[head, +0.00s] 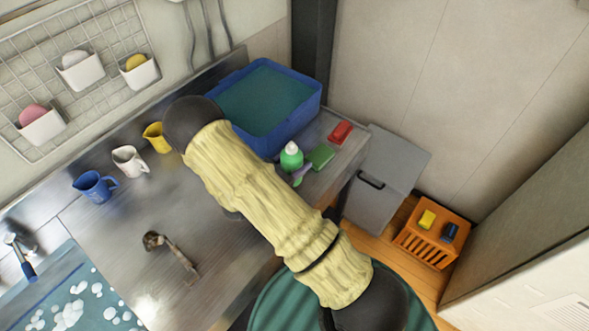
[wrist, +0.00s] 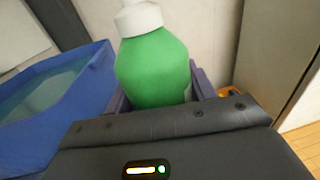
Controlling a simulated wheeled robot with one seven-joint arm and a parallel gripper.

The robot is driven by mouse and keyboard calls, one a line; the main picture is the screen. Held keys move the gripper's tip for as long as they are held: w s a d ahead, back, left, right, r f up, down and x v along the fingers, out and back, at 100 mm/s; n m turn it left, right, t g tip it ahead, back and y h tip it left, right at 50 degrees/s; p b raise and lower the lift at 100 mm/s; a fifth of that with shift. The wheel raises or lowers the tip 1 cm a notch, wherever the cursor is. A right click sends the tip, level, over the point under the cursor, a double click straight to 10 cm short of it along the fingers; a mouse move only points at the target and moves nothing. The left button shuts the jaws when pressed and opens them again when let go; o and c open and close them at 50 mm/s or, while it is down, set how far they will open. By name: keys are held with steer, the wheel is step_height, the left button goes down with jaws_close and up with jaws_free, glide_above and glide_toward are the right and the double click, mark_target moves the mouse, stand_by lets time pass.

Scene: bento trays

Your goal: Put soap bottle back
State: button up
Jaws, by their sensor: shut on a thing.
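The soap bottle (head: 291,156) is green with a white cap and stands out beside my padded forearm in the head view. My gripper (head: 300,172) shows there only as a bit of purple finger at the bottle's lower side. In the wrist view the bottle (wrist: 153,68) is large, upright or slightly tilted, between the purple-grey fingers of my gripper (wrist: 160,88), which is shut on it. Its base is hidden behind the gripper body, so I cannot tell whether it touches the counter.
A blue basin (head: 312,101) of water is behind the bottle. A green sponge (head: 321,156) and a red block (head: 341,132) lie to its right on the counter. A blue mug (head: 95,186), white mug (head: 130,161) and yellow cup (head: 157,138) stand left. An orange crate (head: 433,232) is lower right.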

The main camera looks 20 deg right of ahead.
mark_target(295, 170)
steer(key=shift+f+p, duration=0.4)
steer(key=shift+f, duration=1.65)
steer(key=shift+f, duration=0.2)
steer(key=o, duration=1.2)
steer(key=shift+r, duration=0.1)
steer(key=shift+r, duration=0.15)
steer(key=shift+s+a, duration=0.1)
steer(key=shift+a, duration=0.2)
steer(key=b+v, duration=0.4)
steer(key=v, duration=0.7)
steer(key=shift+s+a, duration=0.15)
steer(key=shift+s, duration=0.05)
